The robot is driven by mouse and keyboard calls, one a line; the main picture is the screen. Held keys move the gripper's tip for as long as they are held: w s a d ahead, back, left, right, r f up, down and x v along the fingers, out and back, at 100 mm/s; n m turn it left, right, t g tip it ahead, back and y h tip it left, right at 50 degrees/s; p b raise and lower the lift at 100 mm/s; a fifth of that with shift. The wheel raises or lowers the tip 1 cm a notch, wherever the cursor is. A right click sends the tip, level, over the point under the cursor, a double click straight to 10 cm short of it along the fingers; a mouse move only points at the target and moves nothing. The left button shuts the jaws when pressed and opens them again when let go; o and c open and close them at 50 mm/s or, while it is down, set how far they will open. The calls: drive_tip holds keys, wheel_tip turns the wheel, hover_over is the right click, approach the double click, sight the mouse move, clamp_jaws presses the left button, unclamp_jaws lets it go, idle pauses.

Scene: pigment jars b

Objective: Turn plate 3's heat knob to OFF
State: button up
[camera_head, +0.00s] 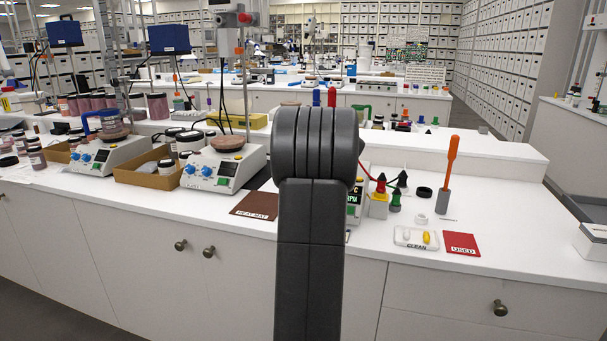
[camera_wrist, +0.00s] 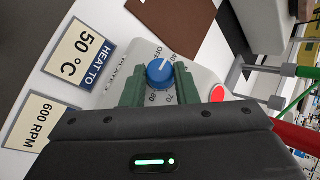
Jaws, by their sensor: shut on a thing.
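In the wrist view, my gripper (camera_wrist: 159,86) has its two green fingers shut on the blue heat knob (camera_wrist: 160,73), one on each side. The knob's white pointer mark points up and slightly right, close to the printed OFF. Other dial numbers show around the knob, partly covered by the fingers. The knob sits on the pale casing of plate 3 (camera_wrist: 200,62). My gripper is hidden there.
A red button (camera_wrist: 217,94) is close to the right finger. Signs reading HEAT TO 50 °C (camera_wrist: 80,54) and 600 RPM (camera_wrist: 40,121) lie at left. Another hot plate (camera_head: 224,167) and a brown mat (camera_head: 257,205) stand left of my arm; an orange-handled tool (camera_head: 450,165) is at right.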

drive_tip(key=n+g+p, duration=0.1)
drive_tip(key=p, duration=0.1)
drive_tip(key=n+g+h+p, duration=0.1)
drive_tip(key=p, duration=0.2)
drive_tip(key=r+n+h+p, duration=0.1)
drive_tip(key=p, duration=0.2)
drive_tip(key=shift+w+a+n+g, duration=0.2)
drive_tip(key=shift+w+n+g, duration=0.1)
drive_tip(key=shift+g, duration=0.1)
drive_tip(key=n+g+h+p, duration=0.1)
drive_tip(key=p, duration=0.1)
drive_tip(key=shift+a+f+n+p, duration=0.1)
drive_tip(key=shift+f+n+p, duration=0.05)
drive_tip(key=shift+n+p, duration=0.2)
drive_tip(key=shift+f+n+h, duration=0.1)
drive_tip(key=shift+n+h, duration=0.15)
drive_tip(key=shift+h, duration=0.15)
drive_tip(key=o, duration=1)
drive_tip(key=shift+w, duration=0.1)
drive_tip(key=v, duration=1.3)
drive_tip(key=shift+r, duration=0.35)
